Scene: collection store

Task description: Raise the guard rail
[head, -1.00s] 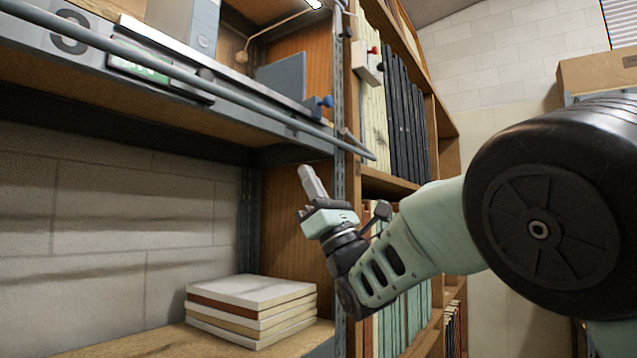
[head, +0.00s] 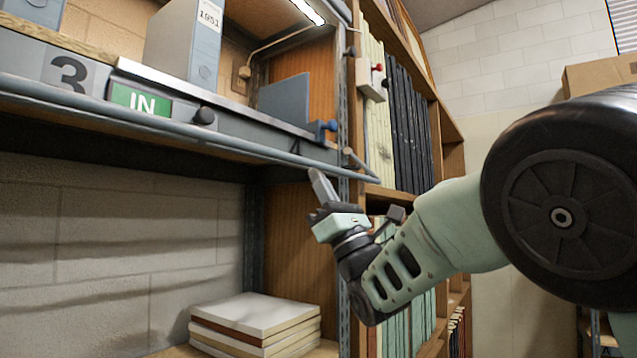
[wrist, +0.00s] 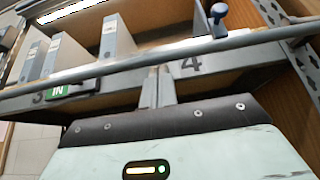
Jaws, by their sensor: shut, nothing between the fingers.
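The guard rail (head: 190,127) is a thin grey-blue bar along the front of the shelf, at about the height of the shelf edge. Its right end bends back near the wooden upright. It also crosses the wrist view (wrist: 120,72) from side to side. My gripper (head: 318,178) is shut and empty, with its fingertips pointing up just below the rail near its right end. In the wrist view the fingertips (wrist: 158,74) appear at the rail; I cannot tell whether they touch it.
A blue knob (head: 323,130) is at the shelf's right end. Binders (head: 187,45) stand on the shelf. Stacked books (head: 258,322) lie below. Space under the shelf is open.

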